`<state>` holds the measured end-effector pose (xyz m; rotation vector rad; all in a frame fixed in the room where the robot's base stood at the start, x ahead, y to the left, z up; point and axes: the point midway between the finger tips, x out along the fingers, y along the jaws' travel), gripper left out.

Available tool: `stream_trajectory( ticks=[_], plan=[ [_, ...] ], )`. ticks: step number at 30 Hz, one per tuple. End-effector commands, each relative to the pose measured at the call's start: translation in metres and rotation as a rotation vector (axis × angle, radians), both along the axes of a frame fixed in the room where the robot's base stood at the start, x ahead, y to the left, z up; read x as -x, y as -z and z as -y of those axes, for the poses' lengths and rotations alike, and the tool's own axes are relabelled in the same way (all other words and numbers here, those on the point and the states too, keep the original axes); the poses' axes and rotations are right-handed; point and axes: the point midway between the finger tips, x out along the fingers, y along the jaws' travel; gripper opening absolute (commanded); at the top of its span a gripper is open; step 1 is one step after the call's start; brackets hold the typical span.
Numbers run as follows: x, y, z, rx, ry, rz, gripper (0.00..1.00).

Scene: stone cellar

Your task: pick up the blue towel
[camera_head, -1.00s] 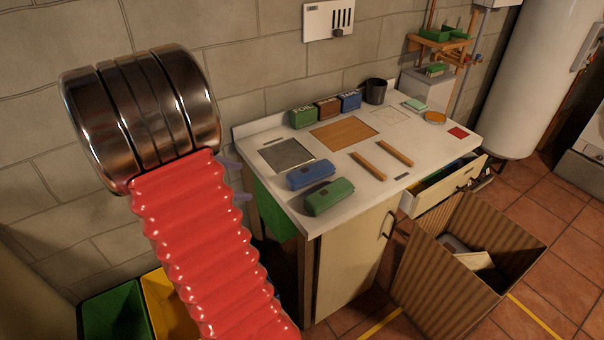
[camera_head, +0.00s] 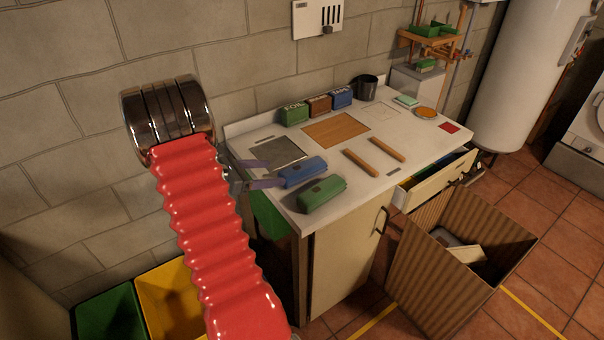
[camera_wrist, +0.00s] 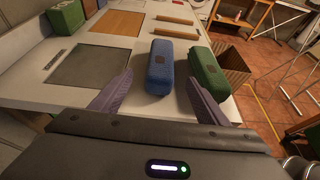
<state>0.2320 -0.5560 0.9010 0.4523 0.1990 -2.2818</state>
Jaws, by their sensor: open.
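The blue towel (camera_head: 303,172), a rolled bundle with a small brown tag, lies on the worktop near its left front edge. It also shows in the wrist view (camera_wrist: 159,68). My gripper (camera_head: 263,174) is open at the left end of the blue towel. In the wrist view my gripper (camera_wrist: 160,88) has its purple fingers spread, with the near end of the blue towel between them. The left finger is well apart from the towel; the right finger is close to the green towel (camera_wrist: 207,75). Whether it touches the green towel I cannot tell.
The green towel (camera_head: 323,194) lies beside the blue one, nearer the front edge. A grey plate (camera_head: 278,151), a wooden board (camera_head: 337,130) and two wooden bars (camera_head: 362,162) lie on the white worktop (camera_head: 410,130). An open drawer (camera_head: 437,180) and a cardboard box (camera_head: 440,270) stand to the right.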

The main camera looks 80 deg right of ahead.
Motion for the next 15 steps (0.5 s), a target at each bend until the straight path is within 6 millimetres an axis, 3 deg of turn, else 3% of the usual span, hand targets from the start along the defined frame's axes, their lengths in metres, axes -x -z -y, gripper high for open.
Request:
stream_trajectory(
  ticks=[15],
  plan=[
    [0.042,0.025,0.044,-0.001,0.004,0.000,0.69]
  ],
)
